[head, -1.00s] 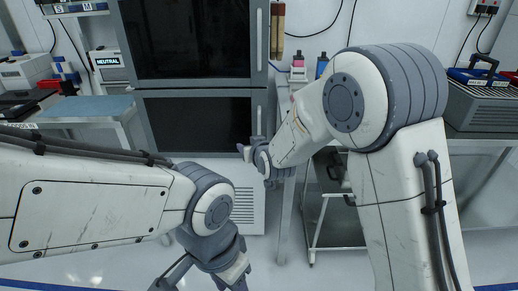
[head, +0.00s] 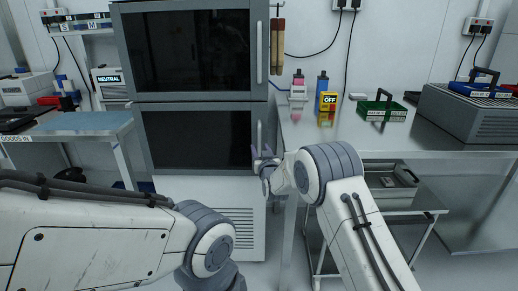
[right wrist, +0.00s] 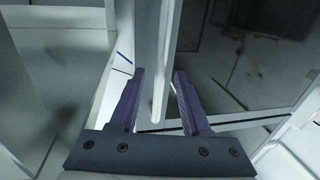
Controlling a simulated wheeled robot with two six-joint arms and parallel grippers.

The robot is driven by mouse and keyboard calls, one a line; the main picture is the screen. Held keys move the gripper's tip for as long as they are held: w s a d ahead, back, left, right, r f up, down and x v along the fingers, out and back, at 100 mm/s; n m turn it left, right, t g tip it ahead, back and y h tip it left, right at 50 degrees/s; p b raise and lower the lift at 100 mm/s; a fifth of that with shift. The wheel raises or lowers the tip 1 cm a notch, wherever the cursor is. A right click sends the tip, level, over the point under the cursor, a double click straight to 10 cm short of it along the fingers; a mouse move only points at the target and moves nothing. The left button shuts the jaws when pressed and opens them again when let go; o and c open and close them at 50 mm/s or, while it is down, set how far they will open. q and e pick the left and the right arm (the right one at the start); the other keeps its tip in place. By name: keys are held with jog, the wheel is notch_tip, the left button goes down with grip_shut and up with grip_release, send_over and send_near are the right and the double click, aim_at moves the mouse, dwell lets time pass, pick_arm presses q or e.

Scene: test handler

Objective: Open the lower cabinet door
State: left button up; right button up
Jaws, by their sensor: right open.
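The cabinet has a lower door (head: 198,138) with a dark glass panel and a grey frame. It looks closed in the head view. Its upright handle (head: 259,136) is at the door's right edge. My right gripper (head: 263,158) is at the lower part of this handle. In the right wrist view its two purple fingers (right wrist: 160,85) are open, with the pale handle bar (right wrist: 166,45) between them. I cannot tell whether a finger touches the bar. My left arm comes in at the lower left, with its gripper out of view.
The upper door (head: 190,45) is closed above. A steel bench (head: 350,140) stands close to the right of the cabinet, carrying bottles, a yellow box (head: 327,103) and a green carrier (head: 382,106). A blue-topped table (head: 85,123) stands left. A vented panel (head: 245,215) is below the door.

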jog(key=shift+w+a, duration=0.2)
jog(key=shift+w, duration=0.85)
grip_shut()
dwell(0.8)
